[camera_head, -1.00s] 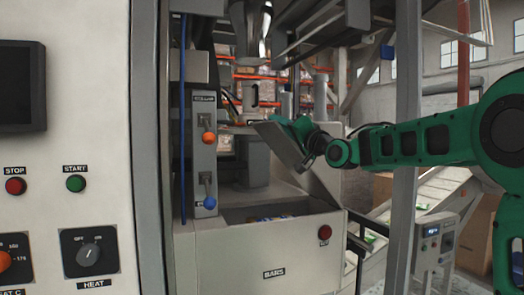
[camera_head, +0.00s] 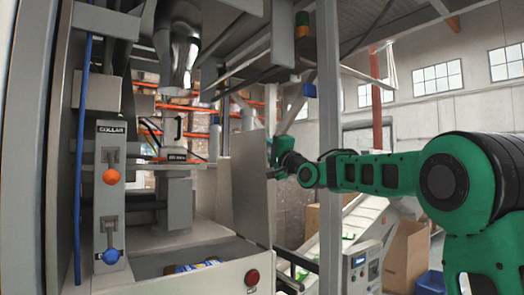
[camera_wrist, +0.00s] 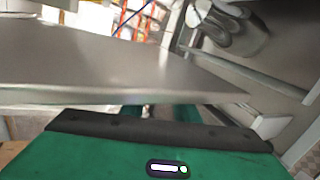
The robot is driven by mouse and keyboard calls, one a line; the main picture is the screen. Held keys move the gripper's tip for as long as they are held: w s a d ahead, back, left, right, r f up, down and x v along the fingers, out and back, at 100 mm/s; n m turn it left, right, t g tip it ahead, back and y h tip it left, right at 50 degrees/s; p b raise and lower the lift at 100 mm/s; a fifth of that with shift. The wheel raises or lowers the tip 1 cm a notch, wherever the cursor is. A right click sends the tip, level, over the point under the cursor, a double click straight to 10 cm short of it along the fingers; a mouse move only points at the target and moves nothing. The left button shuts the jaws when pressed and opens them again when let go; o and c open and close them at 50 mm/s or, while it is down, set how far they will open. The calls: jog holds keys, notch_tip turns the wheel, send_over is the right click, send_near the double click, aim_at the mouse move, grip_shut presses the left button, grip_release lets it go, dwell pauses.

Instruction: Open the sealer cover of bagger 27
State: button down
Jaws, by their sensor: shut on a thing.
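The sealer cover is a flat grey panel (camera_head: 250,192), standing nearly upright at the right side of the grey bagger housing (camera_head: 200,280). In the wrist view the cover (camera_wrist: 110,65) spans the upper middle, right at the green gripper body. My gripper (camera_head: 274,153) is at the cover's upper right edge, shut on it; the fingers are mostly hidden behind the panel. Below and left of the cover, the bagger's recess is uncovered, and a blue and yellow packet (camera_head: 196,266) shows in it. No bagger number is readable.
An orange-knobbed lever (camera_head: 111,176) under a COLLAR label and a blue-knobbed lever (camera_head: 110,256) stand at left. A grey upright post (camera_head: 330,140) stands close to my forearm. A small control box (camera_head: 362,268) and a cardboard box (camera_head: 405,255) are at right.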

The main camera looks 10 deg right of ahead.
jog(key=shift+w+d+f, duration=0.3)
jog(key=shift+d+f, duration=0.1)
jog(key=shift+d, duration=0.1)
jog(key=c, duration=1.4)
grip_release()
jog(key=shift+d, duration=0.1)
jog(key=shift+s+r, duration=0.1)
jog(key=shift+s, duration=0.1)
jog(key=v, duration=1)
jog(key=shift+s+d, duration=0.1)
jog(key=shift+s, duration=0.1)
